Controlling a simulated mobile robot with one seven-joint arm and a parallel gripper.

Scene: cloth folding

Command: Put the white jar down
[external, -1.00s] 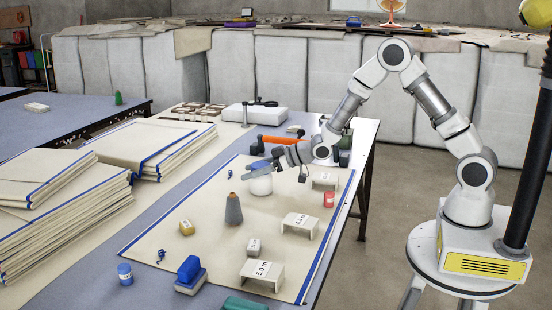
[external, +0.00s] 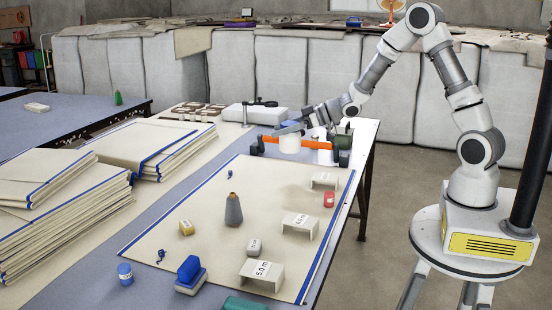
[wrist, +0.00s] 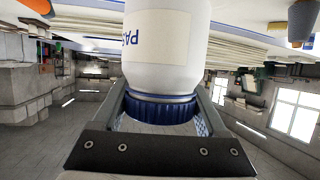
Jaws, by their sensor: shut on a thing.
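The white jar (external: 290,145) with a blue lid hangs in my gripper (external: 289,129) above the far end of the cloth. In the external view it overlaps the orange bar behind it. In the wrist view the jar (wrist: 165,45) fills the top middle, with part of its label showing. The gripper's fingers (wrist: 165,112) are shut on its ribbed blue lid (wrist: 160,108). A soft shadow lies on the cloth (external: 215,255) below, and the jar looks clear of the surface.
The orange bar (external: 312,143) has dark ends. Folded cloth stacks (external: 60,230) lie left. Clear cloth remains between the cone and the far edge.

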